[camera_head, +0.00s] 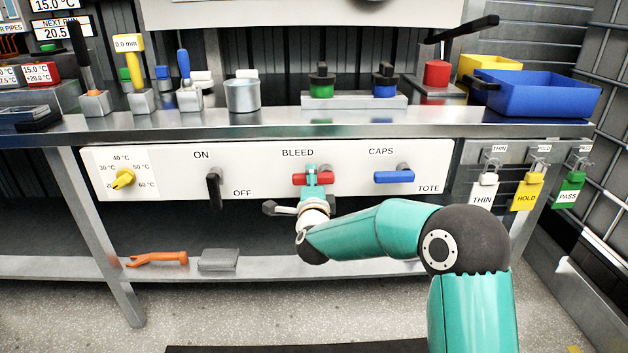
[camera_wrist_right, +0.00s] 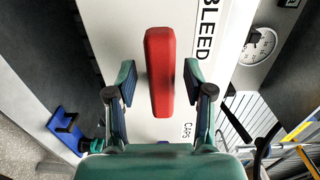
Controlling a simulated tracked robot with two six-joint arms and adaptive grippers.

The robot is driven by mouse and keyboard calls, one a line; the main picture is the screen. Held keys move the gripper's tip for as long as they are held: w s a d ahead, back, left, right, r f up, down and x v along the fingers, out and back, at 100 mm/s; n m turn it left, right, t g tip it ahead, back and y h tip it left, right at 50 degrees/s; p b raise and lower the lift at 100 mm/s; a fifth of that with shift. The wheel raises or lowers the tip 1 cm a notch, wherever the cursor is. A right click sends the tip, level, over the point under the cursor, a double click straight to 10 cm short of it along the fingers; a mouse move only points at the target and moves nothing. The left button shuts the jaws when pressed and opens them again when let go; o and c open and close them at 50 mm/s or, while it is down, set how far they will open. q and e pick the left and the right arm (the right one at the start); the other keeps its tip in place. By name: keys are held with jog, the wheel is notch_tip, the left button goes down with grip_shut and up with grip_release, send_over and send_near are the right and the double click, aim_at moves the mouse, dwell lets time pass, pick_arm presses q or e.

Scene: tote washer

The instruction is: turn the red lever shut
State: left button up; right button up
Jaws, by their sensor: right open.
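The red lever (camera_head: 327,178) lies level on the white panel (camera_head: 265,188), under the word BLEED. In the right wrist view the lever (camera_wrist_right: 159,60) stands between the two fingers of my right gripper (camera_wrist_right: 160,84), with a gap on each side. The right gripper (camera_head: 312,177) is open. In the head view it covers the lever's middle, with one finger above and one below; the lever's pivot is hidden. My left gripper is not in view.
On the same panel are a yellow dial (camera_head: 124,179), a black ON/OFF lever (camera_head: 214,188) pointing down and a level blue CAPS lever (camera_head: 393,177). The steel shelf (camera_head: 280,128) juts out above. An orange tool (camera_head: 158,258) and a grey block (camera_head: 218,260) lie on the lower shelf.

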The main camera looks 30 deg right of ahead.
jog(key=shift+w+d, duration=0.2)
jog(key=shift+w, duration=0.05)
grip_shut()
